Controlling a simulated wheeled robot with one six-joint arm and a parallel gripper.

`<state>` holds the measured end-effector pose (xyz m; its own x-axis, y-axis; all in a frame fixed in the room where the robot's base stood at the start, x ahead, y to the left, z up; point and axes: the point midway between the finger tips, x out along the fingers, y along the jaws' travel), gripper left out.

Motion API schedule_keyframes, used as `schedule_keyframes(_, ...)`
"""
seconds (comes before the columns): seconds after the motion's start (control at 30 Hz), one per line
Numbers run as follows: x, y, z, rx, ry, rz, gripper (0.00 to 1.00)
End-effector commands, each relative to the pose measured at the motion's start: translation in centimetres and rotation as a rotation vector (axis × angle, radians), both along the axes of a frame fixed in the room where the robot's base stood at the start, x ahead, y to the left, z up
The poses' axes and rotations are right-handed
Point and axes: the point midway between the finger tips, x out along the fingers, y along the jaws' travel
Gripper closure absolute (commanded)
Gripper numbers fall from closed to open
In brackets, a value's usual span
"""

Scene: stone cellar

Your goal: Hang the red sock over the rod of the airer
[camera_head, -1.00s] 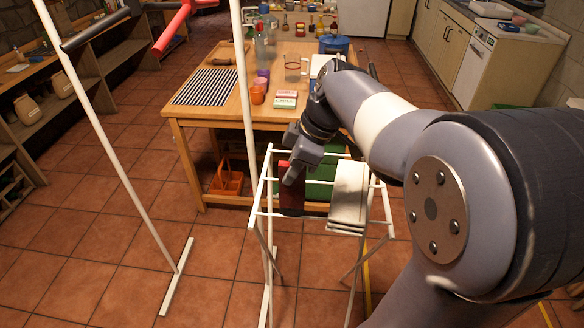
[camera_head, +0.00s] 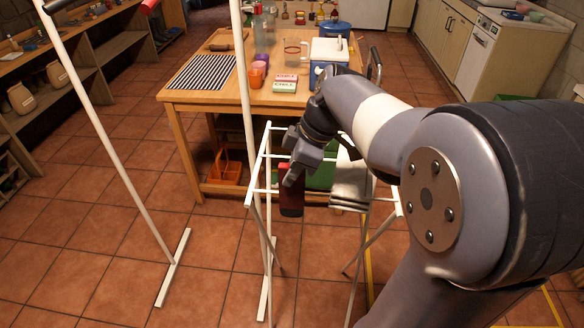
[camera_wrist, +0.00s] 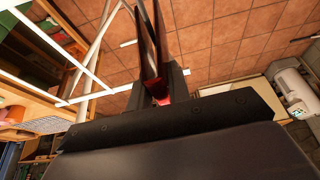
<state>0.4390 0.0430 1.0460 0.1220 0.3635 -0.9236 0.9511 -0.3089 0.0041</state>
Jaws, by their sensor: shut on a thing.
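My gripper (camera_head: 291,178) is shut on the red sock (camera_head: 291,198), which hangs down from the fingertips as a dark red strip. In the wrist view a little red cloth (camera_wrist: 163,99) shows between the fingers; most of the sock is hidden there. The white airer (camera_head: 257,176) stands on the floor, with thin rods and crossed legs. The sock is at the airer's near left part, overlapping a rod in the picture; I cannot tell whether it touches. A pale cloth (camera_head: 349,183) hangs over the airer to the right of my gripper, partly behind my arm.
A wooden table (camera_head: 205,98) with a striped mat (camera_head: 204,72), cups and boxes stands behind the airer. A tall white pole stand (camera_head: 115,160) is at left. An orange caddy (camera_head: 226,170) is under the table. The tiled floor at front left is mostly clear.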

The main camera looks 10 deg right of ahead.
Motion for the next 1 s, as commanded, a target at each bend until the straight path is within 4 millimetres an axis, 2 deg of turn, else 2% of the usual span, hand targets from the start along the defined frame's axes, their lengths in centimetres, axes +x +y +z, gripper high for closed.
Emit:
schedule_keyframes(0.03, 0.0, 0.0, -1.0, 0.000, 0.000, 0.000, 1.00)
schedule_keyframes(0.6, 0.0, 0.0, -6.6, 0.000, 0.001, -0.001, 1.00)
schedule_keyframes(0.8, 0.0, 0.0, -7.5, 0.000, 0.000, 0.000, 1.00)
schedule_keyframes(1.0, 0.0, 0.0, -7.5, 0.000, -0.001, 0.000, 1.00)
